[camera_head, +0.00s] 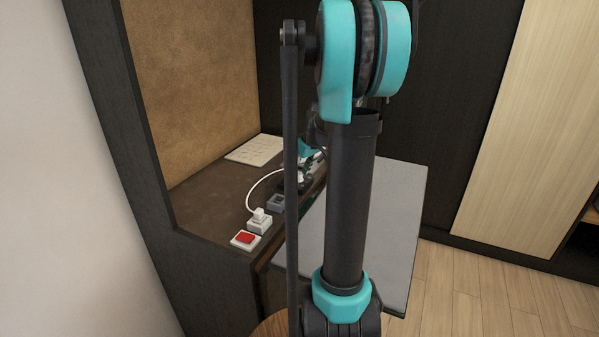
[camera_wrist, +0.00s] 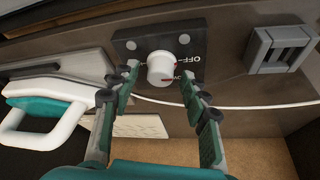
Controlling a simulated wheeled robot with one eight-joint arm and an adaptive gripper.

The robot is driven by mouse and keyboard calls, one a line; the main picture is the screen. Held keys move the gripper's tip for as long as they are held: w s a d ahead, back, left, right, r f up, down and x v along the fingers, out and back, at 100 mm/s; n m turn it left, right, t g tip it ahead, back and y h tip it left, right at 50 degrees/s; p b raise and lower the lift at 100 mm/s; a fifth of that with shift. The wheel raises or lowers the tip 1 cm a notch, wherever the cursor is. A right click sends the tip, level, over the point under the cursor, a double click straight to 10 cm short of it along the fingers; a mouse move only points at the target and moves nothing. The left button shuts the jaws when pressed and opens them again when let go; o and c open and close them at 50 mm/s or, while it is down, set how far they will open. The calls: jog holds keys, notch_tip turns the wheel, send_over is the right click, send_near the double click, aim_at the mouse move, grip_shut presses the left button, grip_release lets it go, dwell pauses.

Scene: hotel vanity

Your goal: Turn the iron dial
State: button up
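The dial (camera_wrist: 160,68) is a round white knob on a dark plate (camera_wrist: 128,47) with "OFF" lettering, seen in the wrist view. My gripper (camera_wrist: 160,75) is open, with one fingertip to the left of the dial and the other to its right. Gaps seem to show between the fingertips and the knob; I cannot tell whether either touches. The iron (camera_wrist: 52,108), teal with a white handle, is at the left of the wrist view. In the head view my arm hides the dial, and the gripper cannot be made out clearly.
A grey socket block (camera_wrist: 281,48) is to the right of the dial, and a white cable (camera_wrist: 245,106) runs below it. In the head view a red switch (camera_head: 246,238), a white plug (camera_head: 260,221) and a paper sheet (camera_head: 256,150) are on the brown counter (camera_head: 212,207).

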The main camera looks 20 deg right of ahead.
grip_shut()
jog(key=m+h, duration=0.1)
jog(key=m, duration=0.3)
jog(key=m+h, duration=0.1)
jog(key=m, duration=0.1)
jog(key=shift+a+m+h, duration=0.25)
jog(key=shift+m+h, duration=0.05)
jog(key=m+h, duration=0.2)
jog(key=m, duration=0.3)
jog(key=shift+w, duration=0.1)
jog(key=shift+g, duration=0.4)
jog(key=shift+o, duration=0.7)
grip_release()
